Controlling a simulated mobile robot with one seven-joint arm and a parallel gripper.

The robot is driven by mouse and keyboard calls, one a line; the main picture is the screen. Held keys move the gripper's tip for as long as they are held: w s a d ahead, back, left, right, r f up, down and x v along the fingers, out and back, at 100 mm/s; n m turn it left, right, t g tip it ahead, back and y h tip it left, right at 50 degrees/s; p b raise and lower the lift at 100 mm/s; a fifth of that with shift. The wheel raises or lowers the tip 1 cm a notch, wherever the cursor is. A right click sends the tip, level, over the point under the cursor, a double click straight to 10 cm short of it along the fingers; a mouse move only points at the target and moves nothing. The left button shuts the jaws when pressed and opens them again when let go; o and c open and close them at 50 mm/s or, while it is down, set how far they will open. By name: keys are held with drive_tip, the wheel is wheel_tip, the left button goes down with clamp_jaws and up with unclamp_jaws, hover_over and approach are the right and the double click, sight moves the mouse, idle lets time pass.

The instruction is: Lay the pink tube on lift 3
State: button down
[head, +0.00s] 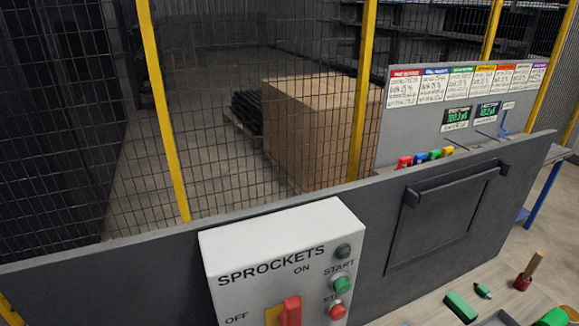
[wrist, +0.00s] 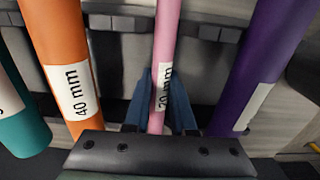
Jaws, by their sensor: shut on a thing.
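The pink tube (wrist: 166,50), with a white label reading "20 mm", stands in the middle of the wrist view. My gripper (wrist: 168,100) has its two blue-grey fingers closed on either side of the tube at its label. The tube's far end runs out of the top of the view. The head view shows neither the tube nor my gripper. No lift marked 3 can be made out in either view.
An orange tube (wrist: 62,60) marked "40 mm" and a teal tube (wrist: 22,120) are to the left, a purple tube (wrist: 258,65) to the right. The head view shows a SPROCKETS control box (head: 285,265), a mesh fence and a large cardboard box (head: 315,125).

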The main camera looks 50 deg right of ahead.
drive_tip(key=shift+r, duration=0.15)
drive_tip(key=shift+r+p, duration=2.9)
drive_tip(key=shift+p, duration=0.35)
